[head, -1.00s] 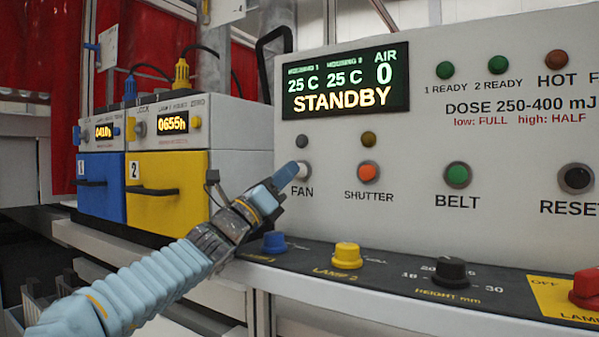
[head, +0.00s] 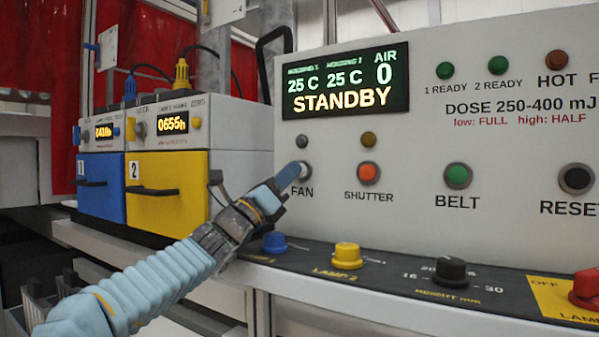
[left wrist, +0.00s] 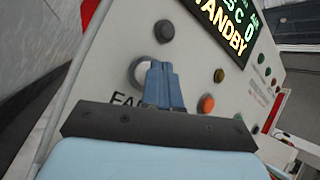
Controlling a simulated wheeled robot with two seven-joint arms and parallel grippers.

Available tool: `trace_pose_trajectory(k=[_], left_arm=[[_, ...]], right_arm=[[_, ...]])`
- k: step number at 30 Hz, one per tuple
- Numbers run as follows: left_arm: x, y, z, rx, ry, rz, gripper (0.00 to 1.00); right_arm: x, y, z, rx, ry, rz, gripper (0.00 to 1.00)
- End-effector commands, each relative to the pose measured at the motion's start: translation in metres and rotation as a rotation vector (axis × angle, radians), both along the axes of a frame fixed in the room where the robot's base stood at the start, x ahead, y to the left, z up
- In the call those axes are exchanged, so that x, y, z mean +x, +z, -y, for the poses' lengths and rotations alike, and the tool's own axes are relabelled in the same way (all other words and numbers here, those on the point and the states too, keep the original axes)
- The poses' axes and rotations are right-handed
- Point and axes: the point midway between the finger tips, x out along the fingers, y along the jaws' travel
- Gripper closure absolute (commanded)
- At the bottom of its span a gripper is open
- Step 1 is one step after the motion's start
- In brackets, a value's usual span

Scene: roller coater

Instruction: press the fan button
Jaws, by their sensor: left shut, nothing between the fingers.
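The fan button (head: 303,172) is a pale round button above the FAN label on the white control panel (head: 420,130). My left gripper (head: 290,174) is shut and empty. Its fingertips overlap the lower left part of the button in the head view. In the left wrist view the shut fingers (left wrist: 163,84) cover part of the button's pale ring (left wrist: 140,70). I cannot tell whether the tips touch the button. The small lamp (head: 302,141) above the button is dark grey. The display (head: 345,82) reads STANDBY and AIR 0. My right gripper is not in view.
The orange shutter button (head: 369,173) and green belt button (head: 457,176) are to the right. Blue (head: 274,242) and yellow (head: 347,255) knobs stand on the dark ledge below. Blue (head: 102,185) and yellow (head: 167,192) lamp units stand at the left.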

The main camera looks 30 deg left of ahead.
Motion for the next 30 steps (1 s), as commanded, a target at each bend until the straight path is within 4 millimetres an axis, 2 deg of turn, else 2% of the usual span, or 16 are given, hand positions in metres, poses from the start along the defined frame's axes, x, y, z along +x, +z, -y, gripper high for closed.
trace_pose_trajectory(k=[30], left_arm=[[0.0084,0.0003,0.0004,0.001,0.001,0.0,1.0]], right_arm=[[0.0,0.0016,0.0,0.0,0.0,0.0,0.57]])
